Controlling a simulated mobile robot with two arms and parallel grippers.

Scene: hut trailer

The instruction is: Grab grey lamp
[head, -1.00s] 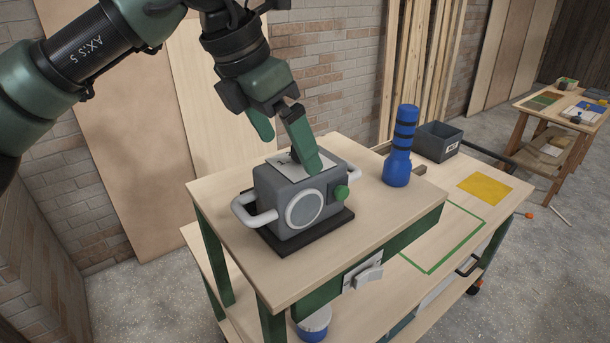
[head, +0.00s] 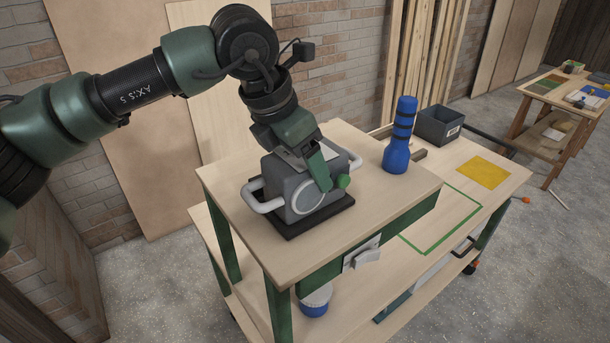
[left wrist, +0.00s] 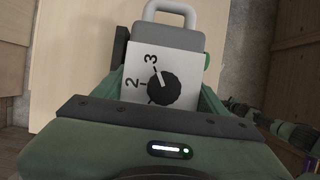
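The grey lamp (head: 283,188) is a boxy body with a round lens on its front, pale side handles and a green knob. It sits on a black base on the bench top. My left gripper (head: 313,165) is down over the lamp, with one finger against or just before its front face. The far finger is hidden in the head view. In the left wrist view the lamp's white dial plate (left wrist: 140,68) and black knob lie between the two fingers (left wrist: 162,95). Whether both fingers press on the lamp is not clear. My right gripper is not in view.
A blue flashlight (head: 398,150) stands to the right on the bench top (head: 370,205). A dark grey bin (head: 437,125) and a yellow patch (head: 482,171) are farther right on a lower surface. A brick wall is behind. A white-and-blue container (head: 316,300) sits below.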

